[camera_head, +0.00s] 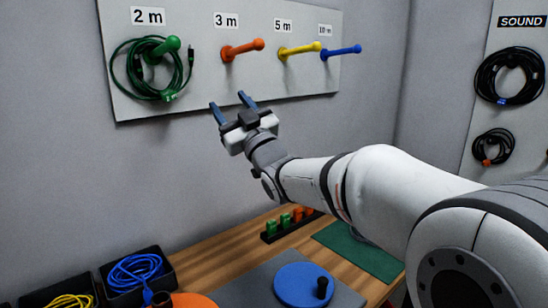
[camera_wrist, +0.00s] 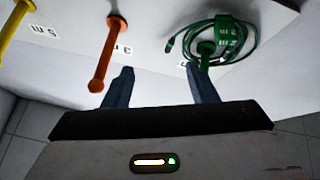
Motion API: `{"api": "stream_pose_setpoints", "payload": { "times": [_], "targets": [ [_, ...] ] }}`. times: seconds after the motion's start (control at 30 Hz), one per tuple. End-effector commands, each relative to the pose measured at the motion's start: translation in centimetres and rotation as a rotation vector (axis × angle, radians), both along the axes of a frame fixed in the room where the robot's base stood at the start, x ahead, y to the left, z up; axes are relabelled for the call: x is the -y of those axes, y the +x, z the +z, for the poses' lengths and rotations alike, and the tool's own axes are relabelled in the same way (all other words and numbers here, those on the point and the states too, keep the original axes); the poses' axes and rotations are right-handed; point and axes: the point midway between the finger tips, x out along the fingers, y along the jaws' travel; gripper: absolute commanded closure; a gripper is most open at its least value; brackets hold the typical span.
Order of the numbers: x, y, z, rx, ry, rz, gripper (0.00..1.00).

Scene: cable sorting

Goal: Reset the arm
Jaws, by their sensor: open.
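My gripper (camera_head: 232,105) is raised in front of the lower edge of the white peg board (camera_head: 190,70). Its two blue fingers are apart with nothing between them. In the wrist view the gripper (camera_wrist: 160,88) also shows open and empty, seen upside down against the board. A coiled green cable (camera_head: 131,68) hangs on the green peg (camera_head: 172,43) under the 2 m label. The orange peg (camera_head: 243,50), yellow peg (camera_head: 300,49) and blue peg (camera_head: 342,52) are bare. The green cable (camera_wrist: 236,40) lies behind the right finger in the wrist view.
Below is a wooden table (camera_head: 240,238) with black bins holding a blue cable (camera_head: 135,271) and a yellow cable (camera_head: 70,301). A blue disc (camera_head: 290,284), a green mat (camera_head: 365,250) and a rack of clips (camera_head: 285,226) lie there. A SOUND board (camera_head: 480,130) with black cables stands right.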

Motion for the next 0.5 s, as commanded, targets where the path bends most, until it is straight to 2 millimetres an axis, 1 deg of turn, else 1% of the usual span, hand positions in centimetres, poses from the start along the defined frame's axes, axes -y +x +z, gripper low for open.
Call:
{"api": "stream_pose_setpoints", "payload": {
  "times": [0.03,0.07,0.1,0.17,0.2,0.27,0.3,0.37,0.4,0.47,0.5],
  "targets": [
    [2.0,0.5,0.9,-0.095,-0.028,-0.067,0.48],
    [3.1,0.7,0.5,-0.156,-0.044,-0.102,0.48],
    [4.6,0.9,-0.3,-0.238,-0.067,-0.151,0.48],
    [6.8,0.9,-1.6,-0.365,-0.096,-0.219,0.48],
    [8.4,0.6,-2.5,-0.45,-0.113,-0.262,0.48],
    [10.7,-0.2,-4.1,-0.579,-0.14,-0.322,0.48],
    [12.2,-1.0,-5.1,-0.665,-0.157,-0.361,0.48],
    [14.3,-2.6,-6.8,-0.798,-0.179,-0.412,0.48],
    [15.6,-3.9,-7.9,-0.885,-0.193,-0.443,0.48],
    [17.4,-6.2,-9.4,-1.016,-0.213,-0.481,0.48],
    [18.6,-7.8,-10.3,-1.101,-0.222,-0.516,0.48]
  ]
}}
